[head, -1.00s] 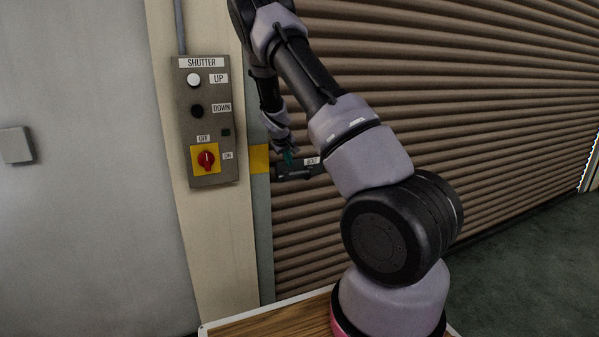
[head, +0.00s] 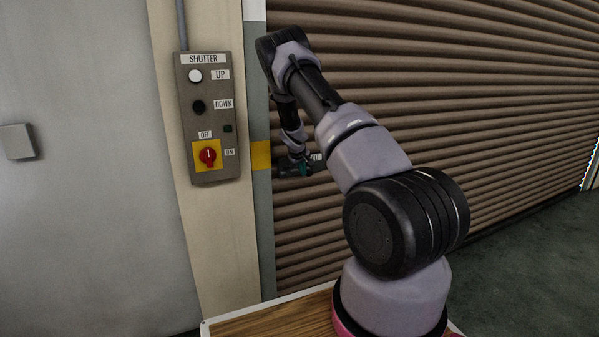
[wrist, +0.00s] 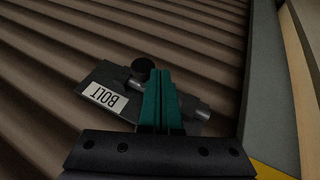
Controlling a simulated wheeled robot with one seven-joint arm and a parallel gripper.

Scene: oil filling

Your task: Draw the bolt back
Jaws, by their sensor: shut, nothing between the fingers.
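The bolt (wrist: 197,111) is a grey metal rod on a dark plate (wrist: 105,75) fixed to the shutter, with a white "BOLT" label and a dark round knob (wrist: 143,65). In the head view the bolt (head: 283,172) sits low at the shutter's left edge, beside the yellow patch on the guide. My gripper (wrist: 160,85) has teal fingers, shut together with nothing between them. They lie in front of the middle of the rod and hide part of it; I cannot tell whether they touch it. My gripper also shows small at the bolt in the head view (head: 304,168).
The brown ribbed shutter (head: 480,100) fills the right side. A control box (head: 209,120) with up and down buttons and a red rotary switch (head: 207,155) is on the post to the left. A wooden top (head: 290,320) lies below my arm.

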